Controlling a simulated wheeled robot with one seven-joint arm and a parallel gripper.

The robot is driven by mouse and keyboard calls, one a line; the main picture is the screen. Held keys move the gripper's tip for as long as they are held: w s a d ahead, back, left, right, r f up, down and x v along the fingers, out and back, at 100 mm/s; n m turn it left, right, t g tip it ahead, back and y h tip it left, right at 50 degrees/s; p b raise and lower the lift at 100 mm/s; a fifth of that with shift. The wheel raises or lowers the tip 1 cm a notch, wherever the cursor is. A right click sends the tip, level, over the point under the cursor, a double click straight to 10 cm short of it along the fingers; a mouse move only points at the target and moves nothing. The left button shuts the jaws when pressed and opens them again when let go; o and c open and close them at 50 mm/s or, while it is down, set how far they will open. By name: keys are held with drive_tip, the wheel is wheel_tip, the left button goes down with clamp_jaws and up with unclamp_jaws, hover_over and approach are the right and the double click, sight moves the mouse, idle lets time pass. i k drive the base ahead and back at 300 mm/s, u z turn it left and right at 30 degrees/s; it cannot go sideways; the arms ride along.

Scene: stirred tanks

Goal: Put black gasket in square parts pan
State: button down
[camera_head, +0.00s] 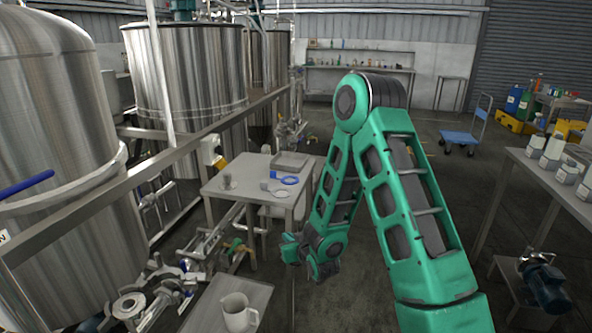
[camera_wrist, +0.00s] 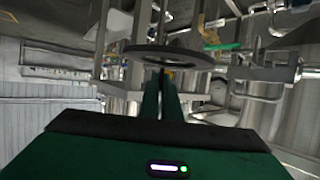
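My gripper (camera_head: 289,246) hangs low in the head view, in front of and below the small grey table. In the wrist view its green fingers (camera_wrist: 161,80) are together, with the black gasket (camera_wrist: 175,56), a flat dark ring, at their tips. The gasket appears held by one edge, clear of any surface; I cannot make it out in the head view. A square grey metal pan (camera_head: 291,161), likely the parts pan, sits at the back of the small table and looks empty.
A white jug (camera_head: 238,312) stands on a low bench in front. Pipes and steel tanks (camera_head: 190,70) line the left.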

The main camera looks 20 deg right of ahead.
sight(290, 164)
drive_tip(key=z, duration=0.4)
drive_tip(key=i, duration=0.9)
drive_tip(key=z, duration=0.55)
drive_tip(key=i, duration=0.5)
drive_tip(key=z, duration=0.1)
